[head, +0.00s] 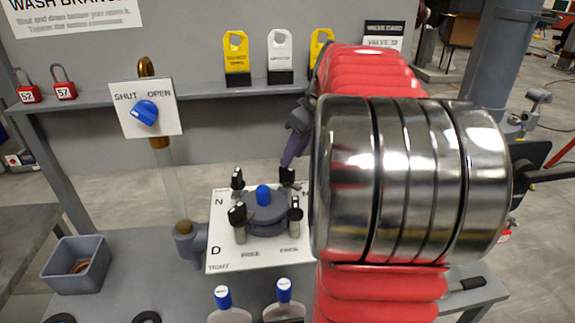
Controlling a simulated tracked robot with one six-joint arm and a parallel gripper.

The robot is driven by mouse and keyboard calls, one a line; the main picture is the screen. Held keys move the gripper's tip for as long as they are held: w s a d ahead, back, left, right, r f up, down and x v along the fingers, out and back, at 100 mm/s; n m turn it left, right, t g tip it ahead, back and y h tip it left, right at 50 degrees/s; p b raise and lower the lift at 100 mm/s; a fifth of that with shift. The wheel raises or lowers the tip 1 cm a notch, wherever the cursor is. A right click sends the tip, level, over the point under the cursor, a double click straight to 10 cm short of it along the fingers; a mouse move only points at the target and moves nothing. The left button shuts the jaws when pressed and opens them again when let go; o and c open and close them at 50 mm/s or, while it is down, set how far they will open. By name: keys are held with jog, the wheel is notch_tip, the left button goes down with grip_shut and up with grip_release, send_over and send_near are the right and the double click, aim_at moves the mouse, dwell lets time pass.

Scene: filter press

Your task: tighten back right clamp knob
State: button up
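The filter housing (266,212) is a round dark grey lid with a blue centre cap (263,195), on a white plate. Black clamp knobs stand around it: back left (237,178), front left (237,214), front right (295,213). The back right clamp knob (287,176) shows as a black shape at the tip of my gripper (290,165). My gripper reaches down from behind my red arm, its purple-grey finger at or just above that knob. Only one finger shows clearly, so its opening and any contact cannot be told.
A blue valve handle (145,112) on a SHUT/OPEN plate stands at the left. A grey bin (77,264) sits at the front left. Yellow and white tags (279,55) and red padlocks (65,90) line the back shelf. My arm covers the right side.

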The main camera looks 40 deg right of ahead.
aim_at(288, 169)
jog(key=shift+x, duration=2.45)
jog(key=shift+c, duration=0.4)
grip_shut()
jog(key=shift+a, duration=0.25)
jog(key=shift+d, duration=0.15)
